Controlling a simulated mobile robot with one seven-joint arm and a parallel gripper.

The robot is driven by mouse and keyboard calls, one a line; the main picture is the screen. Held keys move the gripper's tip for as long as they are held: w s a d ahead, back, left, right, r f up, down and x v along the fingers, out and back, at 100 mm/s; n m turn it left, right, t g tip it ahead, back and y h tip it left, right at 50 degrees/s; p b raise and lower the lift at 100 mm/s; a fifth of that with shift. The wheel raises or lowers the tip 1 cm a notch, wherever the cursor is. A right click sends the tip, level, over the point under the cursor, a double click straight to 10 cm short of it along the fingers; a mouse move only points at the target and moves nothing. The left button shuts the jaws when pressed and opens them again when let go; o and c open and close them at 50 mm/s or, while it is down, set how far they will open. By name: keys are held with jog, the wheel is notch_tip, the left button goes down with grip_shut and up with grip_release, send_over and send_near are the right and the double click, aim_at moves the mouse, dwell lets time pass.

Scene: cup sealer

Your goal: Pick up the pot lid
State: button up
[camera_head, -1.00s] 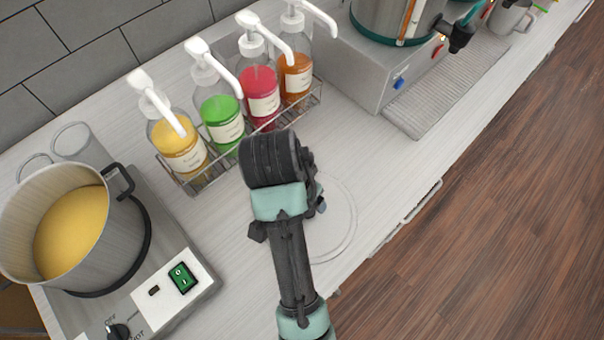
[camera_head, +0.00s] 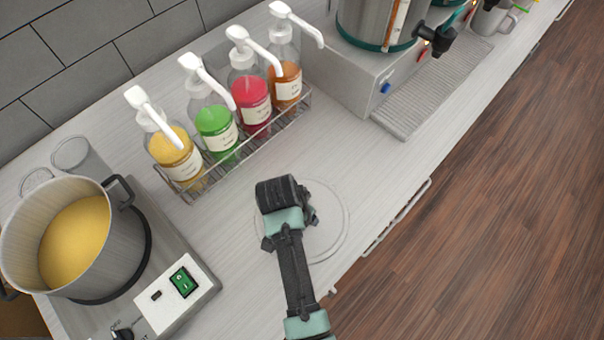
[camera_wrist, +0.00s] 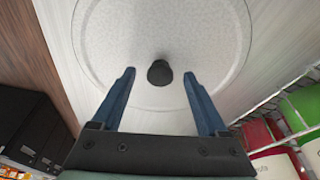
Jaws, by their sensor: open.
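The pot lid (camera_head: 334,232) is a clear, round disc lying flat on the pale counter, partly covered by my arm in the head view. In the wrist view the lid (camera_wrist: 205,50) fills the upper middle, with a small dark knob (camera_wrist: 159,73) at its centre. My gripper (camera_wrist: 160,72) is open, with its two blue fingers on either side of the knob in the picture. I cannot tell whether the fingers touch the lid. In the head view my gripper is mostly hidden behind my wrist.
A pot (camera_head: 120,248) of yellow liquid stands on a hot plate (camera_head: 205,270) at the left. A wire rack (camera_head: 192,198) with several pump bottles is behind my arm. A dispenser with a drip tray (camera_head: 420,105) is at the upper right. The counter's front edge is close to the lid.

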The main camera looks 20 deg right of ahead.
jog(key=shift+f, duration=0.15)
grip_shut()
dwell(0.4)
